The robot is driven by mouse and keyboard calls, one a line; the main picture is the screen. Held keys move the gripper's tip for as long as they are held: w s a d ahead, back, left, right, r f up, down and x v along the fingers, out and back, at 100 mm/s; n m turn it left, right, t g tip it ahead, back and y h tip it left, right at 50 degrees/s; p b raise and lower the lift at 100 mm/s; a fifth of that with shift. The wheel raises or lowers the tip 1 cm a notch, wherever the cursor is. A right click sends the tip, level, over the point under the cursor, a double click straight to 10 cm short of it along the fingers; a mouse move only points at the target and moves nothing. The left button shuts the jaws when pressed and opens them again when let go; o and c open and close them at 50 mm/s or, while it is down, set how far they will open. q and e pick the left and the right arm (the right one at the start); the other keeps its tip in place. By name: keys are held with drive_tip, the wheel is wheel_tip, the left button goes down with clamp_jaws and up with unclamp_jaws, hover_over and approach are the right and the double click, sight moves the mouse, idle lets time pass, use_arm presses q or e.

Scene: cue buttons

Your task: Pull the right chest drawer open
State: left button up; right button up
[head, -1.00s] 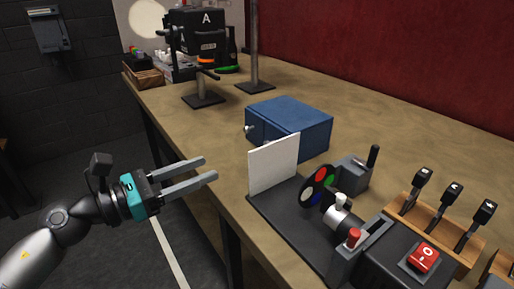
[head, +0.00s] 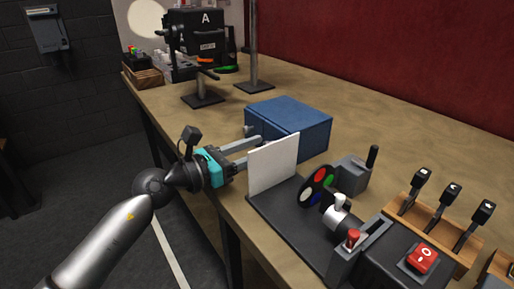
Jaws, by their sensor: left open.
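The blue chest (head: 290,125) stands on the workbench, its front facing left toward my arm. The right part of the front is hidden behind the upright white panel (head: 272,163) and my gripper. My left gripper (head: 252,150) is open, its two fingers reaching over the bench edge to the chest front. The lower fingertip passes behind the white panel. I cannot tell whether the fingers touch the chest or a knob. No drawer is visibly pulled out. My right gripper is not in view.
A lever box (head: 352,175) and a red switch (head: 422,259) stand at right. Black stands and a lamp housing (head: 203,32) are farther back. Bench left of the chest is clear.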

use_arm(q)
drive_tip(key=shift+c, duration=0.3)
clamp_jaws()
idle(1.1)
